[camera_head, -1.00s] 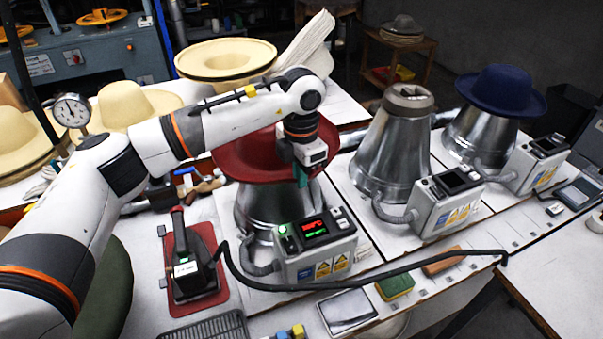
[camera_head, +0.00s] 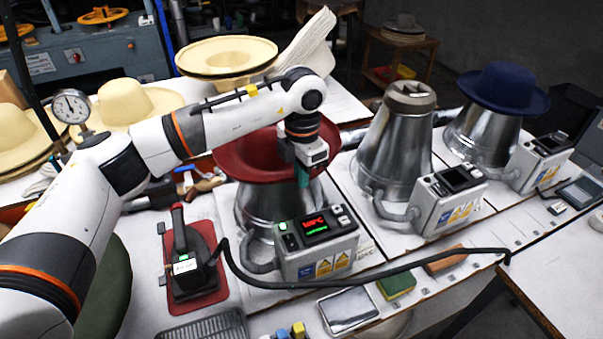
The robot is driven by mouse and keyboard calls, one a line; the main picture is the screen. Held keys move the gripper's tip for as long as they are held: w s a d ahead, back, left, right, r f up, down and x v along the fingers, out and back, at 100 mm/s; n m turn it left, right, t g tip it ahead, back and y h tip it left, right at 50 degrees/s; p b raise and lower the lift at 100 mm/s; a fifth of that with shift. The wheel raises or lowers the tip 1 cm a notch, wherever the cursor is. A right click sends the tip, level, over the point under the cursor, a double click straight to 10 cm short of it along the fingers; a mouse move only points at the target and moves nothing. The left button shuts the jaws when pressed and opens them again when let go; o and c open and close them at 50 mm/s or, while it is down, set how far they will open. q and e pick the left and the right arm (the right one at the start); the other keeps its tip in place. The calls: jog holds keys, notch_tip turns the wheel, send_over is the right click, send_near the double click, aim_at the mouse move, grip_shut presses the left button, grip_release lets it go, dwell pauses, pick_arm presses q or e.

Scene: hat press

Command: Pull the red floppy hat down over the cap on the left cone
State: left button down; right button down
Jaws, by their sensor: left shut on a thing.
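The red floppy hat (camera_head: 248,160) sits on the left cone (camera_head: 268,205), its wide brim spread around the cone's upper part. The cap under it is hidden by the hat. My left gripper (camera_head: 303,175) is at the hat's right front brim, pointing down, and is shut on the brim. My left arm crosses in front of the hat's crown and hides part of it. My right gripper is not in the view.
A control box (camera_head: 317,242) stands before the left cone. The bare middle cone (camera_head: 397,140) and a cone with a navy hat (camera_head: 503,88) stand to the right. An iron (camera_head: 187,262) rests on a red pad at left. A black hose crosses the bench front.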

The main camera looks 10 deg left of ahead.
pick_arm(q)
jog(key=c, duration=1.5)
grip_release()
jog(key=shift+r+p, duration=1.8)
jog(key=shift+r, duration=2)
jog(key=shift+s+f, duration=0.1)
